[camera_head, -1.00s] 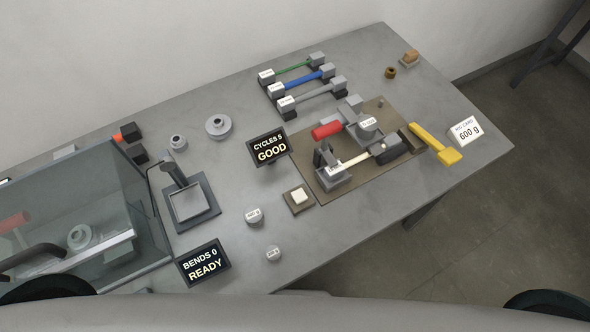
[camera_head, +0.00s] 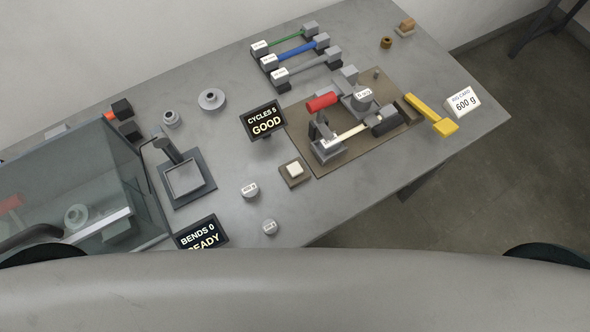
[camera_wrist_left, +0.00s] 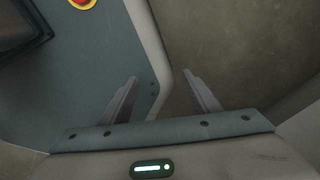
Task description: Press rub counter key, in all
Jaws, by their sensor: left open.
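Neither gripper shows in the head view.
A second display (camera_head: 201,236) reads "BENDS 0", its lower part hidden by my body. Two small labelled weights (camera_head: 249,190) (camera_head: 269,227) stand near the key. A glass enclosure (camera_head: 85,195) fills the left. A yellow-handled tool (camera_head: 431,115) and a "600 g" card (camera_head: 463,102) lie right.

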